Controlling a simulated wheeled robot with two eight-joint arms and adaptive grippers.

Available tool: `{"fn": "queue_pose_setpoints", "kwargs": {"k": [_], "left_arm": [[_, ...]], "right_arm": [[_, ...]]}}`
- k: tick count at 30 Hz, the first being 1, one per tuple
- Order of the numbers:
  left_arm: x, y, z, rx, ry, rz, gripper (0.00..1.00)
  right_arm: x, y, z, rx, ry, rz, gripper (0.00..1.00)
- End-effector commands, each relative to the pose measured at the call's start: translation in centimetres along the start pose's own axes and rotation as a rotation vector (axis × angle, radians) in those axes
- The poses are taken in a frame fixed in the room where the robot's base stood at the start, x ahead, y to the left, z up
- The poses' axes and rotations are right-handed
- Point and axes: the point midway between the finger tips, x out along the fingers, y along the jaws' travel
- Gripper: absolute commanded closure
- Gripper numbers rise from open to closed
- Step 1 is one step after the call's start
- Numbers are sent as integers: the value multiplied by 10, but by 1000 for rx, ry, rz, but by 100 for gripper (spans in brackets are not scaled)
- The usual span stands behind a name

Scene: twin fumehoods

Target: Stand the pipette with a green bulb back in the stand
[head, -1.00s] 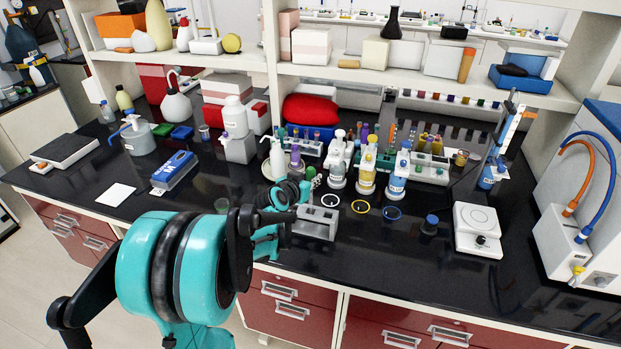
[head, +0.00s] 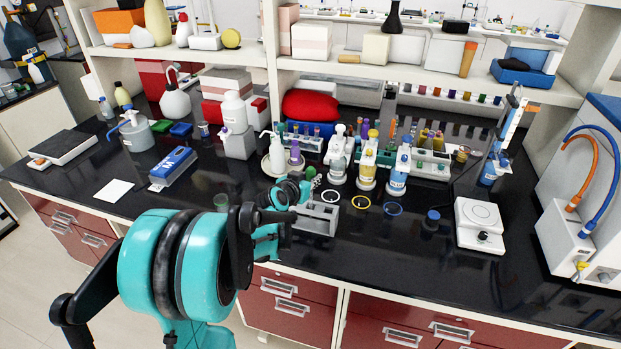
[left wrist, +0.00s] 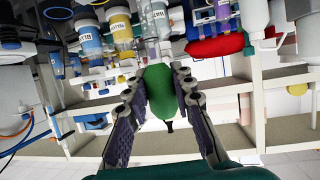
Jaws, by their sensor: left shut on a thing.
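My left gripper (left wrist: 160,84) is shut on the green bulb (left wrist: 161,93) of the pipette, which sits between its two fingers in the left wrist view. The pipette's tube is hidden behind the bulb there. In the head view my left gripper (head: 306,184) is over the bench, close to a grey block-like stand (head: 316,218) near the front edge. My arm and fingers cover most of the held pipette in that view, and I cannot tell whether it touches the stand. My right gripper is out of view.
Labelled bottles (head: 367,165) stand behind the stand. Coloured rings (head: 361,203) and a small blue cap (head: 432,217) lie to its right. A white balance (head: 480,222) is further right. A white bottle (head: 277,154) stands behind the gripper.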

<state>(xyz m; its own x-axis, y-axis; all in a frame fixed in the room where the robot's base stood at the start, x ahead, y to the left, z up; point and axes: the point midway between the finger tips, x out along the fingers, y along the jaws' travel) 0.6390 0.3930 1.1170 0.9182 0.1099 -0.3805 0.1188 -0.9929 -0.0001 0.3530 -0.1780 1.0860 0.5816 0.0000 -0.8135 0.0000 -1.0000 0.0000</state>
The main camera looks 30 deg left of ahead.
Motion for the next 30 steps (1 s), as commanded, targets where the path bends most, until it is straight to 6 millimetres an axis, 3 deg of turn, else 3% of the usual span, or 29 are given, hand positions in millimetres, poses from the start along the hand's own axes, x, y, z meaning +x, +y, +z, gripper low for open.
{"fn": "queue_pose_setpoints", "kwargs": {"k": [29, 30], "left_arm": [[9, 0, 22, 0, 0, 0, 90], [9, 0, 22, 0, 0, 0, 68]], "right_arm": [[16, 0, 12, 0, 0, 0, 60], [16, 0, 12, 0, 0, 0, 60]]}}
